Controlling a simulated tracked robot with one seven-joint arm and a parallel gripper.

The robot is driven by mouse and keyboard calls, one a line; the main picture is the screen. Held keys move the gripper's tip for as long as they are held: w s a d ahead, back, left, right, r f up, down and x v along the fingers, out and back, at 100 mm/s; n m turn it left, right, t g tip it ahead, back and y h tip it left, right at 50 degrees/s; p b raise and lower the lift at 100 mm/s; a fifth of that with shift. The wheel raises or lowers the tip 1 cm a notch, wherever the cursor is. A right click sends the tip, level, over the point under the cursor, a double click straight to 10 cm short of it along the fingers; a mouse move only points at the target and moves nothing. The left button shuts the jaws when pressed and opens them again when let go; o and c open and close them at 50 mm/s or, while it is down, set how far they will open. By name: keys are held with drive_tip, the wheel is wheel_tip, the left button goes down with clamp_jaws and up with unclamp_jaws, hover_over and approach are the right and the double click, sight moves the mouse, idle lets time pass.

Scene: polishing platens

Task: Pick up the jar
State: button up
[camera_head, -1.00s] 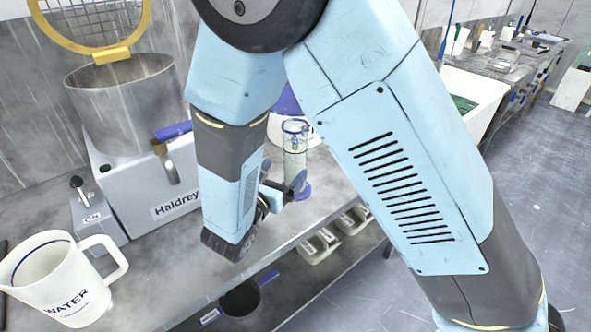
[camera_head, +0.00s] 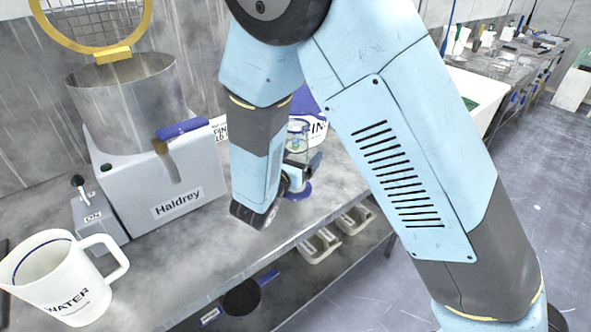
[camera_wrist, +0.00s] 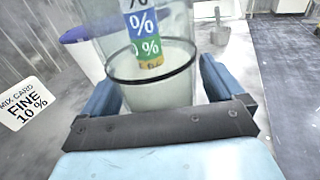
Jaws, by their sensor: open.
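The clear, upright jar (camera_head: 298,144) stands on the grey bench, with a blue round base showing below my gripper. In the wrist view the jar (camera_wrist: 165,62) has a dark ring, pale contents and a coloured strip with % signs. My gripper (camera_head: 302,172) is open at the jar, low on its side in the head view. In the wrist view one blue finger of the gripper (camera_wrist: 158,88) is on each side of the jar. I cannot tell whether either finger touches it. My forearm and gripper hide part of the jar in the head view.
A tub with a blue lid (camera_head: 312,108) stands close behind the jar. A grey Haldrey machine (camera_head: 160,195) stands to the left, with a white WATER jug (camera_head: 62,280) in front of it. A mix card (camera_wrist: 27,103) is left of the jar. The bench's front edge is near.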

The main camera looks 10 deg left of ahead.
drive_tip(key=shift+c, duration=0.3)
drive_tip(key=c, duration=1.5)
drive_tip(key=shift+c, duration=0.3)
drive_tip(key=shift+r, duration=0.1)
